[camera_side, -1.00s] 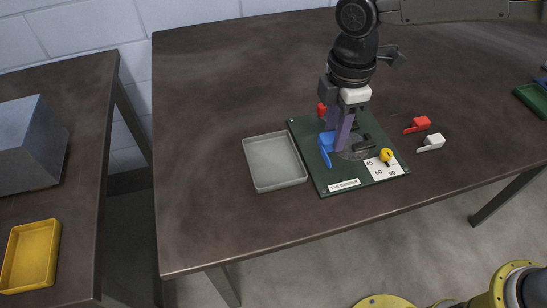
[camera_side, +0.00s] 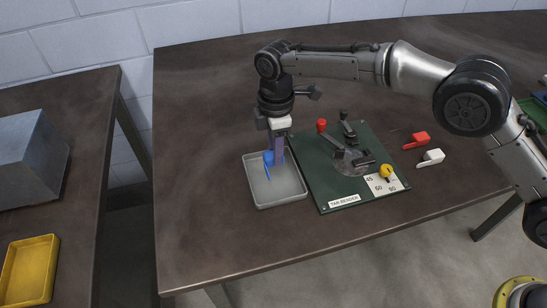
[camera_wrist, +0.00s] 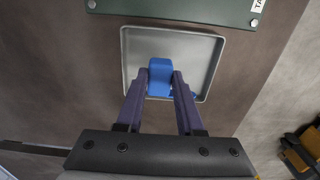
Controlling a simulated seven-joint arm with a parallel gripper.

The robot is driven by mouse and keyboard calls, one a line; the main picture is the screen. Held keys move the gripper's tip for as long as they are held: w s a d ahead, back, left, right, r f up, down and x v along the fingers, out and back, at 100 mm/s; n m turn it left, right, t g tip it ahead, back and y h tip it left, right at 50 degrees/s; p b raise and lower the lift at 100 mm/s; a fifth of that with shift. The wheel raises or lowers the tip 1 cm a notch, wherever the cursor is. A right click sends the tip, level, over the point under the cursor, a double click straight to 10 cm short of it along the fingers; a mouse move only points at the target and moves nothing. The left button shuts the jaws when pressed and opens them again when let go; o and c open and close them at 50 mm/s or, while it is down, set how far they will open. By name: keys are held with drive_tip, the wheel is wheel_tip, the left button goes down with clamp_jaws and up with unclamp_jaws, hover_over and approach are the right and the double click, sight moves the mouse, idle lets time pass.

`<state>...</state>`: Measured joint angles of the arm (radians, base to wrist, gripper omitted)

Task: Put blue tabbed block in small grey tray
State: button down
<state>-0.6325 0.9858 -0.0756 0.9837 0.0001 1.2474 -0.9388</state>
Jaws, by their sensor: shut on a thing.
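The blue tabbed block (camera_side: 268,158) is between the fingers of my gripper (camera_side: 274,155), over the small grey tray (camera_side: 286,198). In the wrist view the blue block (camera_wrist: 160,72) sits between the two purple fingertips of my gripper (camera_wrist: 161,82), which is shut on it. The grey tray (camera_wrist: 207,48) lies behind and below it. The block's tab points down toward the tray floor. I cannot tell whether it touches the floor.
The green tab bender board (camera_side: 330,192) lies just right of the tray, with dark levers, a red knob (camera_side: 321,126) and a yellow knob (camera_side: 386,171). A red piece (camera_side: 417,139) and a white piece (camera_side: 431,157) lie farther right. The table left of the tray is clear.

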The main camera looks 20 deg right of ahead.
drive_tip(key=shift+w+a+f, duration=0.2)
drive_tip(key=shift+w+f, duration=0.05)
drive_tip(key=shift+f, duration=1.6)
drive_tip(key=shift+f, duration=0.15)
drive_tip(key=c, duration=0.5)
unclamp_jaws()
drive_tip(key=shift+c, duration=0.2)
wheel_tip(320, 180, up, 12)
drive_tip(key=shift+f, duration=0.1)
drive_tip(key=shift+r, duration=0.25)
